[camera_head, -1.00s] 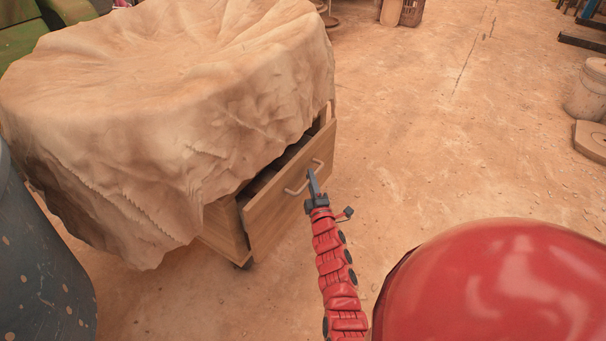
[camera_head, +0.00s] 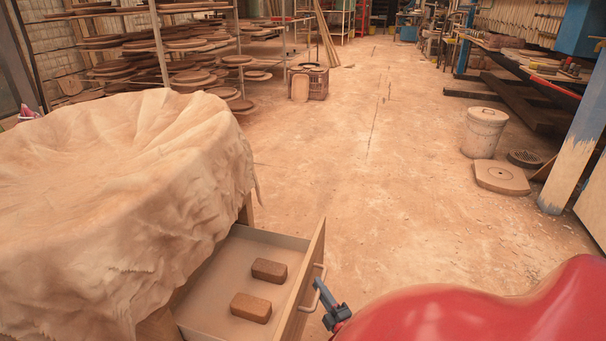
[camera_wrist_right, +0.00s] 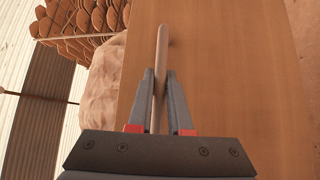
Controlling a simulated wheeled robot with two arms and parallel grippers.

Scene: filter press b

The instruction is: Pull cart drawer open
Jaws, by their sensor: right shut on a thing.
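The cart drawer (camera_head: 216,277) is pulled well out from under the cloth-draped cart. Two brown blocks (camera_head: 269,271) (camera_head: 251,307) lie inside it. The wooden drawer front (camera_head: 304,285) faces right and carries a bar handle (camera_head: 315,290). My right gripper (camera_head: 322,292) is at this handle. In the right wrist view the two fingers (camera_wrist_right: 160,85) are shut around the handle (camera_wrist_right: 161,62), against the wooden front (camera_wrist_right: 225,75). My left gripper is not in view.
A tan cloth (camera_head: 120,190) covers the cart top. The sandy floor (camera_head: 400,190) ahead is mostly clear. A bucket (camera_head: 484,135) and a flat slab (camera_head: 501,177) stand at the right. Racks of round boards (camera_head: 180,70) stand at the back left.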

